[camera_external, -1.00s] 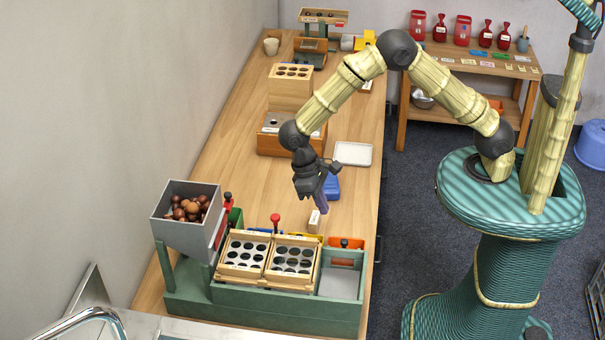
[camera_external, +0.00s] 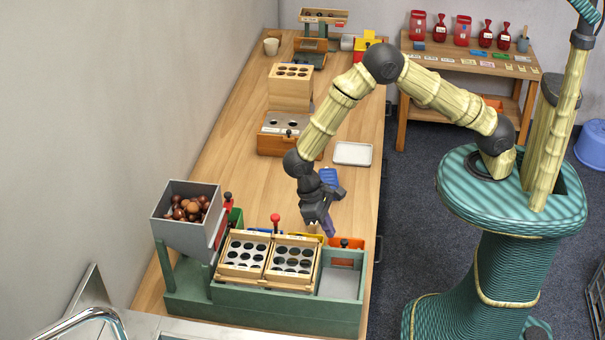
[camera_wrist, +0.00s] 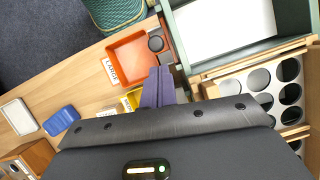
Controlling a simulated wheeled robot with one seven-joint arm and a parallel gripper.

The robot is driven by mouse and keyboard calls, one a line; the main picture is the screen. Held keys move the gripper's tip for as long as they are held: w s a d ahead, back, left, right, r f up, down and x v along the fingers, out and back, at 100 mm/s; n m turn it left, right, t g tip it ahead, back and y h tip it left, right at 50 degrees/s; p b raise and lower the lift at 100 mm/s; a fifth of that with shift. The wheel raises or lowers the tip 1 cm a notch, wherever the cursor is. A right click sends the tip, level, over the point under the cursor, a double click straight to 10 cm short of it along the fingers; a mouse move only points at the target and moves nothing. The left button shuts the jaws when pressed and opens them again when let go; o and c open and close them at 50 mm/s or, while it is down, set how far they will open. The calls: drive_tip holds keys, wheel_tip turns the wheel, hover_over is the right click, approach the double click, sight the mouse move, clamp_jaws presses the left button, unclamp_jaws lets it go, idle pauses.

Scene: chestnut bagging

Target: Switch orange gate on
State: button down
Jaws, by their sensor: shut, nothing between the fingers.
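The orange part (camera_external: 350,242), an open tray-like box, sits at the right end of the green machine (camera_external: 330,312). A black round knob (camera_external: 344,243) stands at its machine side. In the wrist view the orange box (camera_wrist: 128,62) carries a label reading LARGE, and the black knob (camera_wrist: 155,43) is at its corner by the green frame. My gripper (camera_external: 329,231) points down just left of the orange box, with its purple-blue fingers shut and empty. In the wrist view the fingertips (camera_wrist: 159,76) are close below the knob, apparently apart from it.
A yellow box (camera_wrist: 131,99) lies beside the orange one, partly hidden by my gripper. Two wooden crates with round holes (camera_external: 267,257) sit on the machine. A red-knobbed lever (camera_external: 275,219) stands behind them. A grey hopper (camera_external: 186,220) holds chestnuts. A blue block (camera_external: 329,177) lies farther back.

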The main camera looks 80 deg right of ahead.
drive_tip(key=x, duration=0.4)
drive_tip(key=shift+p, duration=0.3)
wheel_tip(320, 180, up, 4)
drive_tip(key=shift+f+p, duration=0.1)
drive_tip(key=shift+p, duration=0.9)
drive_tip(key=p+v, duration=0.6)
drive_tip(key=v, duration=0.4)
drive_tip(key=shift+p, duration=0.4)
